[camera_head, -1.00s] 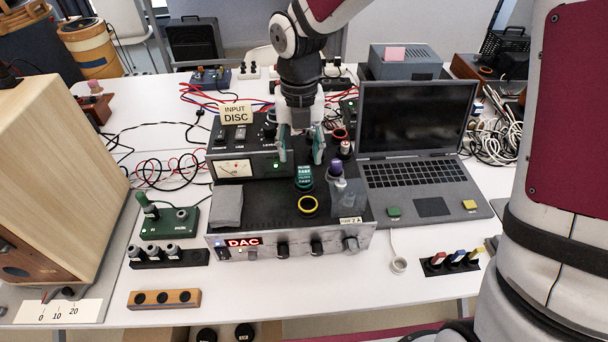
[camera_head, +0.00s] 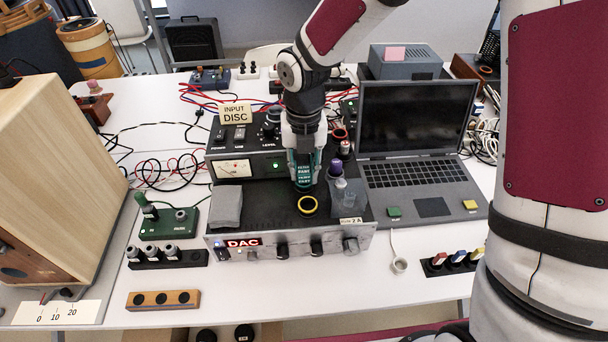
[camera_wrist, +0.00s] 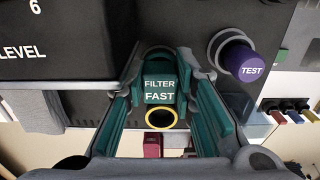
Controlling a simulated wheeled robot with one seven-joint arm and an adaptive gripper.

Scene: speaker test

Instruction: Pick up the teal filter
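The teal filter (camera_head: 304,181), marked FILTER FAST, stands on the dark top of the DAC unit, behind a yellow-rimmed ring. My gripper (camera_head: 305,172) is lowered over it, pointing down, with one finger on each side. In the wrist view the filter (camera_wrist: 159,90) sits between the teal-padded fingers of my gripper (camera_wrist: 160,80). The fingers look open and very close to its sides; I cannot make out whether they touch. Its lower part is partly hidden in the wrist view.
The yellow ring (camera_head: 308,206) lies just in front. The INPUT DISC box (camera_head: 237,145) is behind left, the laptop (camera_head: 420,175) right.

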